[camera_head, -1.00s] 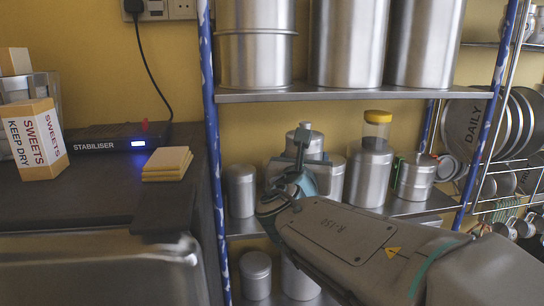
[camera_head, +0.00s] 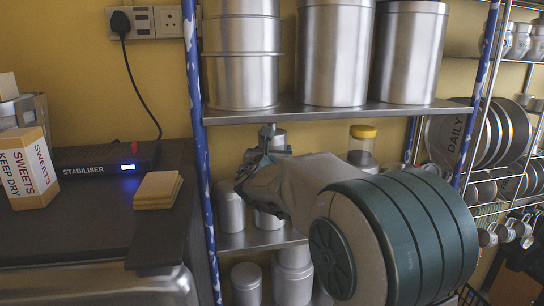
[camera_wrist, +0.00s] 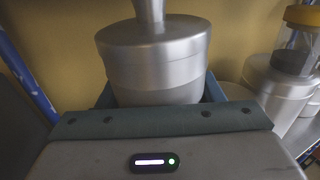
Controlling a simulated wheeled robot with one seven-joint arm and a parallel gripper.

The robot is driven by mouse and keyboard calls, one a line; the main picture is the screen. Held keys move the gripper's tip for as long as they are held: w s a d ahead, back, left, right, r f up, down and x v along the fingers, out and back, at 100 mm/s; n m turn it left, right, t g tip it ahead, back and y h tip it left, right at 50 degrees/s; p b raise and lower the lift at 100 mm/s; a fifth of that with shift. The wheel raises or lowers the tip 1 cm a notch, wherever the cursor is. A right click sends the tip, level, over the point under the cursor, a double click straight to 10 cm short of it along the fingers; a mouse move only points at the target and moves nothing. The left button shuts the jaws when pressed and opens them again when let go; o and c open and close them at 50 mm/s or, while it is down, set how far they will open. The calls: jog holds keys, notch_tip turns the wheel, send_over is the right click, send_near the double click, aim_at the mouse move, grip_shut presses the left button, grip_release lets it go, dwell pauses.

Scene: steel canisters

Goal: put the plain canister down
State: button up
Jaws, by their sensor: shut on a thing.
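My gripper (camera_head: 266,143) is shut on a plain steel canister (camera_wrist: 155,70). In the wrist view its round lid and side show between the fingers, with a narrow metal piece rising from the lid. In the head view only a small part of the canister (camera_head: 279,138) shows behind the gripper, above the middle shelf (camera_head: 262,239). My arm hides much of that shelf. Whether the canister's base touches anything is hidden.
A steel canister (camera_head: 229,207) stands at the middle shelf's left end, beside another (camera_head: 268,219). A yellow-lidded jar (camera_head: 362,143) stands to the right. Large canisters (camera_head: 336,55) fill the upper shelf (camera_head: 300,112). A blue post (camera_head: 199,150) bounds the left side.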

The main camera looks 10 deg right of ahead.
jog(key=shift+w, duration=0.55)
jog(key=shift+f+p, duration=0.5)
jog(key=shift+f, duration=1.2)
jog(key=shift+f, duration=0.1)
jog(key=shift+f, duration=0.1)
jog(key=o, duration=1.1)
jog(key=shift+r, duration=0.2)
jog(key=b+v, duration=0.4)
jog(key=v, duration=0.8)
jog(key=shift+s+f, duration=0.1)
